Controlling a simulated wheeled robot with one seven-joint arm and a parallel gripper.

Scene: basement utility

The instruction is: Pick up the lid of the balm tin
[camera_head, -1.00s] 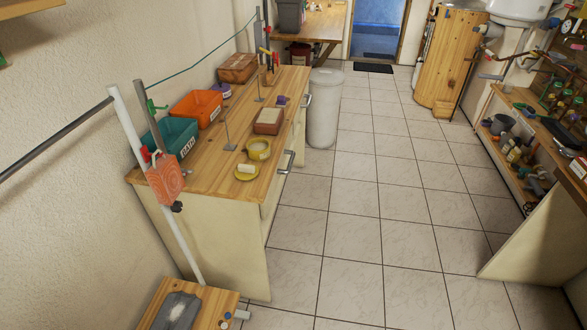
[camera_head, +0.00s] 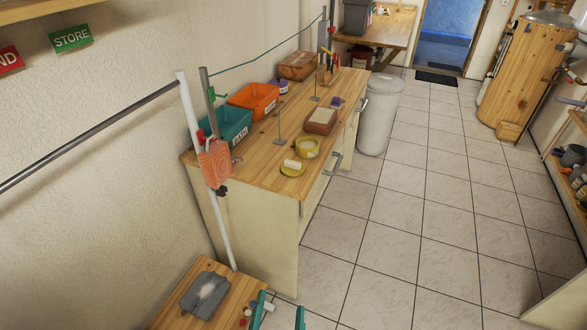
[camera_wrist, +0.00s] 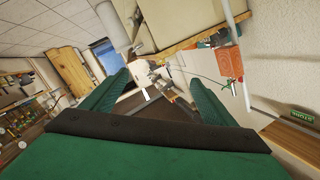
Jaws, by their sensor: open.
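A round yellow tin (camera_head: 306,147) stands near the front edge of the wooden counter, with a pale inside showing. Beside it, nearer to me, lies a flat yellow round piece (camera_head: 291,170) with a small whitish block (camera_head: 292,163) on it. I cannot tell for sure which of these yellow pieces is the balm tin's lid. My gripper (camera_head: 279,314) shows only its teal fingertips at the bottom of the head view, well short of the counter. In the wrist view its two green fingers (camera_wrist: 155,98) are spread apart, with nothing between them.
On the counter (camera_head: 262,172) stand a teal bin (camera_head: 232,128), an orange bin (camera_head: 254,99), a brown box (camera_head: 320,121) and thin metal posts. A white pipe (camera_head: 206,180) rises at the near left, by a low wooden surface (camera_head: 185,308).

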